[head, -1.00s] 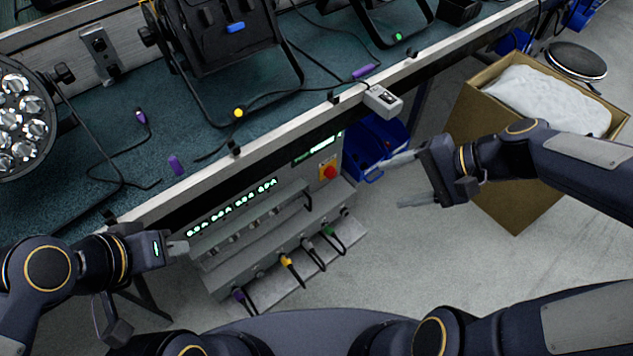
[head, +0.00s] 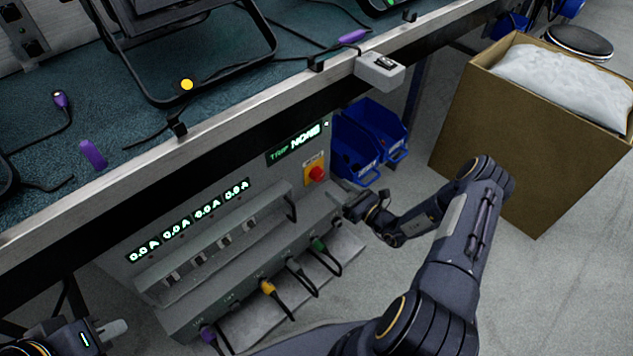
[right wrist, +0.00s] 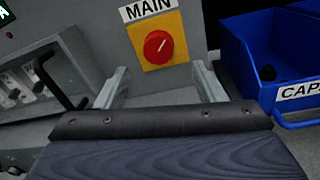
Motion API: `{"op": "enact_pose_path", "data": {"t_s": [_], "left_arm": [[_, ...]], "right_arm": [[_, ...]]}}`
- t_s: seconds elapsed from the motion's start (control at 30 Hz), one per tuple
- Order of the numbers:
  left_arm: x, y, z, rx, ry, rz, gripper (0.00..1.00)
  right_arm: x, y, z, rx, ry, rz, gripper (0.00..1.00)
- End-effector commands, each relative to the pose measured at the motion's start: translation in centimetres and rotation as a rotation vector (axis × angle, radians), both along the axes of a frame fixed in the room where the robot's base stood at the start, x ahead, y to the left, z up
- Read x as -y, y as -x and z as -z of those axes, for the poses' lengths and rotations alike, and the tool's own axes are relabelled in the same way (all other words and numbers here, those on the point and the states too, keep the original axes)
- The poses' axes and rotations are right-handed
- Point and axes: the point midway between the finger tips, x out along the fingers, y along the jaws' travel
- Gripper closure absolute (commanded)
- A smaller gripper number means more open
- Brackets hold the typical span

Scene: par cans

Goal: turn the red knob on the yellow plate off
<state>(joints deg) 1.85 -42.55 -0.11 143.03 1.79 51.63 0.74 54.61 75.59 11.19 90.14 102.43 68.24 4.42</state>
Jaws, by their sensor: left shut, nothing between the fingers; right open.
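The red knob (head: 317,174) sits on the yellow plate (head: 307,180) at the right end of the grey power unit's front. In the right wrist view the red knob (right wrist: 158,47) is round with a pale pointer line tilted to the upper right, and the yellow plate (right wrist: 177,23) hangs under a MAIN label. My right gripper (right wrist: 160,88) is open, its two fingers apart below and either side of the plate, with nothing between them; in the head view it is just below right of the knob. My left gripper (head: 113,328) is shut and empty at the lower left.
The grey power unit (head: 225,255) has switches, a handle and several plugged cables along its front. Blue bins (head: 355,150) stand close right of the knob, also in the right wrist view (right wrist: 235,55). A cardboard box (head: 530,140) stands farther right. The bench edge overhangs the unit.

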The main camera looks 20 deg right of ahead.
Motion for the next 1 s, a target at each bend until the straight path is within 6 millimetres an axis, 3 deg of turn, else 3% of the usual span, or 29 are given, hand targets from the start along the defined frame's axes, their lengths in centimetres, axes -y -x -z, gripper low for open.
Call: {"op": "enact_pose_path", "data": {"t_s": [0.4, 0.8, 1.0], "left_arm": [[0.0, 0.0, 2.1, 0.000, 0.000, 0.000, 1.00], [0.0, 0.0, 2.2, 0.000, 0.000, 0.000, 1.00], [0.0, 0.0, 2.2, 0.000, 0.000, 0.000, 1.00]], "right_arm": [[-2.6, -5.7, -0.1, 0.004, 0.003, -0.008, 0.37], [-2.9, -6.5, -0.3, 0.001, 0.002, -0.006, 0.37], [-2.9, -6.5, -0.2, 0.001, 0.002, -0.006, 0.63]]}}
